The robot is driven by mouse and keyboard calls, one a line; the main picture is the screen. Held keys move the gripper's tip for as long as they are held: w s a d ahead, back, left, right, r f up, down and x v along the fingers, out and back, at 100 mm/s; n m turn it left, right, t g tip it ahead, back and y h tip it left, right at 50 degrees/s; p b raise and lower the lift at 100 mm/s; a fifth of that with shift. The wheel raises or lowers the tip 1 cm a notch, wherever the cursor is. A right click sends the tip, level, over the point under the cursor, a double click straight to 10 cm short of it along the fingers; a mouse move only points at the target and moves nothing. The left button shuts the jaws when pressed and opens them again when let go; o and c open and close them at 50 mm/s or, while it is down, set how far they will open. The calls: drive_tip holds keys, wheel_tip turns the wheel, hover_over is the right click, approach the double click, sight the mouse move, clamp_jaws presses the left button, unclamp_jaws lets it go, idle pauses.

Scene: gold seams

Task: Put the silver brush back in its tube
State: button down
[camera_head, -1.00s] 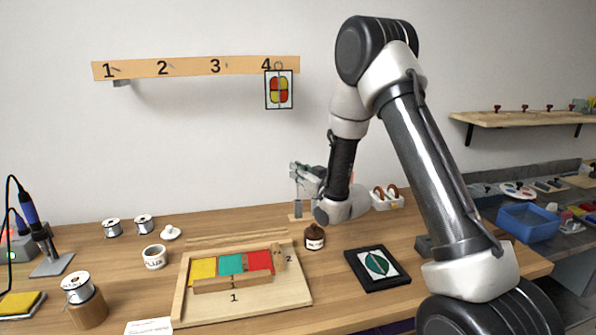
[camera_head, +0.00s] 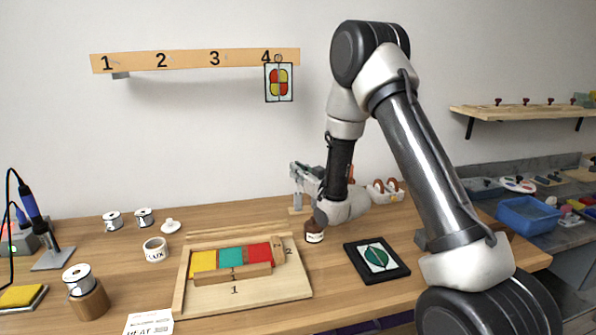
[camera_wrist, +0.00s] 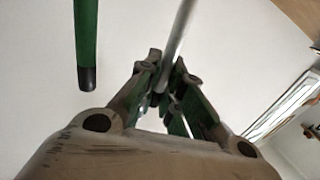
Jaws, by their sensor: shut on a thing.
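My gripper (camera_head: 299,174) is at the back of the bench, right of centre in the head view. In the wrist view my gripper (camera_wrist: 163,88) is shut on a thin silver rod, the silver brush (camera_wrist: 180,35), which runs up and slightly right from between the fingers. The brush's other end is hidden. A light wooden base (camera_head: 297,212) shows below my gripper in the head view. A slim upright shape stands over it; I cannot tell tube from brush there, or whether the brush is inside.
In the wrist view a green rod with a black end (camera_wrist: 86,45) is left of the silver brush, apart from it. A brown bottle (camera_head: 314,232) stands close in front of my gripper. A white holder (camera_head: 386,196) is to its right.

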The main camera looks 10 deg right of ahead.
drive_tip(key=shift+f, duration=1.15)
idle(0.7)
drive_tip(key=c, duration=1)
unclamp_jaws()
drive_tip(key=shift+r, duration=3.5)
